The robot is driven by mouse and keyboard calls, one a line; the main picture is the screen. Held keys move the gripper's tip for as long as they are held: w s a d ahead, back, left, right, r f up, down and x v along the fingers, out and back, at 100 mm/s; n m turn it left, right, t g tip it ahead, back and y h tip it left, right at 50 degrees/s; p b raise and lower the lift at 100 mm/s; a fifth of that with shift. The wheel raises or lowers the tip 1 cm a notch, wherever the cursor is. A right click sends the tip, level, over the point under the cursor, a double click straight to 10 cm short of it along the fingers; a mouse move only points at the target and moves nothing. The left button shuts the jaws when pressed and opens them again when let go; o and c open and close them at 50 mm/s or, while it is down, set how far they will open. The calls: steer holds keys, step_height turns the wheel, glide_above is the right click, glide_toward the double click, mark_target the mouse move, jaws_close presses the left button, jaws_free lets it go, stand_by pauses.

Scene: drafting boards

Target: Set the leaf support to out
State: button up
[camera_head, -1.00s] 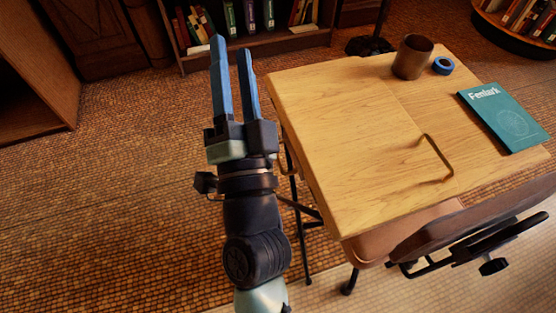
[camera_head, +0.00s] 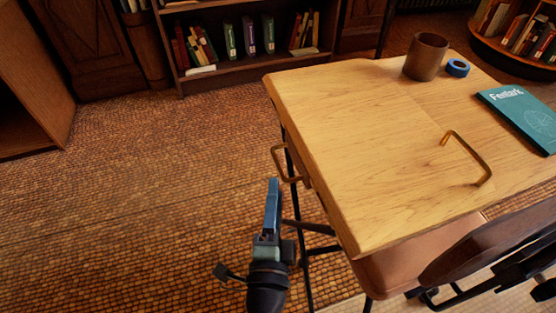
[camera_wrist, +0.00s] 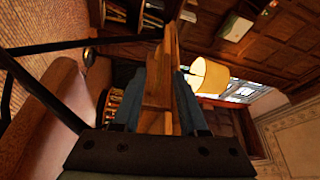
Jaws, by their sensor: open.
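The wooden drafting desk (camera_head: 345,130) has a bent brass handle (camera_head: 279,163) on its left side, below the top's edge. A second brass handle (camera_head: 487,170) stands on the tabletop at right. I cannot tell for sure which part is the leaf support. My gripper (camera_head: 273,182) is left of the desk, just below the side handle in the head view, and empty. In the wrist view my gripper (camera_wrist: 160,76) has its blue fingers apart, with a wooden part (camera_wrist: 158,85) showing between them; whether it lies within their reach I cannot tell.
A brown cup (camera_head: 426,58), blue tape roll (camera_head: 457,68) and teal book (camera_head: 522,117) lie on the desk's far side. A chair (camera_head: 425,255) stands at the near right. The carpet (camera_head: 150,200) left of the desk is clear.

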mark_target(278, 162)
steer(key=w, duration=0.7)
steer(key=shift+w+d+r, duration=0.3)
steer(key=shift+w, duration=0.1)
jaws_close()
stand_by(1.0)
